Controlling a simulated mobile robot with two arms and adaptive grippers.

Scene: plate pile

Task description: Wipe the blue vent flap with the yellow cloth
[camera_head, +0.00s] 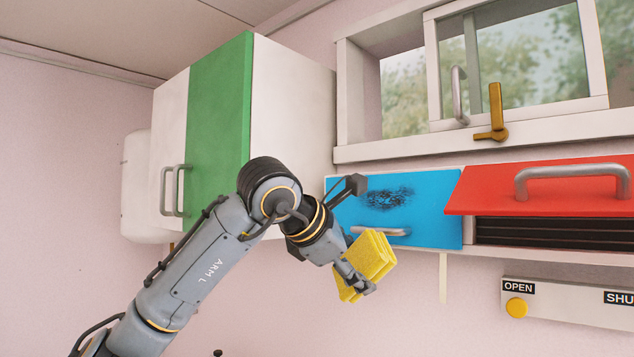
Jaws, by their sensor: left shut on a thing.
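The blue vent flap (433,215) is on the wall below the window, with a dark smudge (388,198) on its upper middle and a grey bar handle under the smudge. My left gripper (362,276) is shut on the folded yellow cloth (370,257). The cloth is in front of the flap's lower left part and hangs below its bottom edge. I cannot tell whether it touches the flap. My right gripper is out of view.
A red flap (550,182) with a grey handle juts out to the right, above a dark slatted vent (550,232). A white and green cabinet (218,125) stands out at the left. A window with a brass latch (495,115) is above. A panel with a yellow button (517,307) is at lower right.

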